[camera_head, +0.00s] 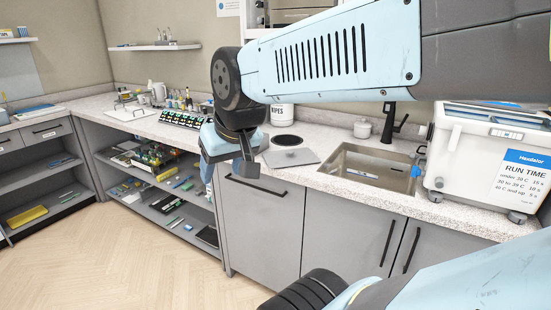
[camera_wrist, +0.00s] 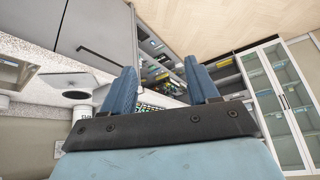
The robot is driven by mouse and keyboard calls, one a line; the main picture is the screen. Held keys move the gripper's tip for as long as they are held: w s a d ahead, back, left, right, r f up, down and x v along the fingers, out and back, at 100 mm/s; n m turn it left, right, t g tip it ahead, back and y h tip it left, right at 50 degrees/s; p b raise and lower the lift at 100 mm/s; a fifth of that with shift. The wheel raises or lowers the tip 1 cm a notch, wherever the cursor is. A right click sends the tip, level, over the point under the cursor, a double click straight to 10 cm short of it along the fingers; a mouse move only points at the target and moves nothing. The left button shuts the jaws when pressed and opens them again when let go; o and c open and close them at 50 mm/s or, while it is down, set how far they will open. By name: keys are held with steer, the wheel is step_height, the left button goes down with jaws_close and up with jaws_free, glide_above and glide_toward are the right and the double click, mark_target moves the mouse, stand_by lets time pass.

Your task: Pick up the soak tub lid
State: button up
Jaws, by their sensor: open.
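A flat grey square plate (camera_head: 290,157) with a small raised part on top lies on the counter left of the sink; it may be the soak tub lid, but I cannot tell for sure. It also shows in the wrist view (camera_wrist: 72,81), left of the fingers. A small white lidded pot (camera_head: 362,128) stands behind the sink. My gripper (camera_head: 226,172) is in front of the counter edge, left of the plate and apart from it. Its two blue fingers are spread with nothing between them in the wrist view (camera_wrist: 161,84).
The sink (camera_head: 368,167) has a black tap (camera_head: 391,122). A large white machine (camera_head: 488,150) stands at right. Open shelves (camera_head: 160,185) hold many small items. The floor is clear.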

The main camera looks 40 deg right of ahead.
steer(key=w+d+f+m+t, duration=0.1)
steer(key=w+d+f+m, duration=0.1)
steer(key=w, duration=0.5)
steer(key=w+d+f+m+t, duration=0.1)
steer(key=w+f, duration=0.1)
steer(key=w, duration=0.5)
steer(key=m+t+h, duration=0.2)
steer(key=m+h, duration=0.6)
steer(key=h, duration=0.7)
glide_toward(289, 153)
steer(key=x, duration=0.9)
steer(key=shift+w+d, duration=0.1)
jaws_close()
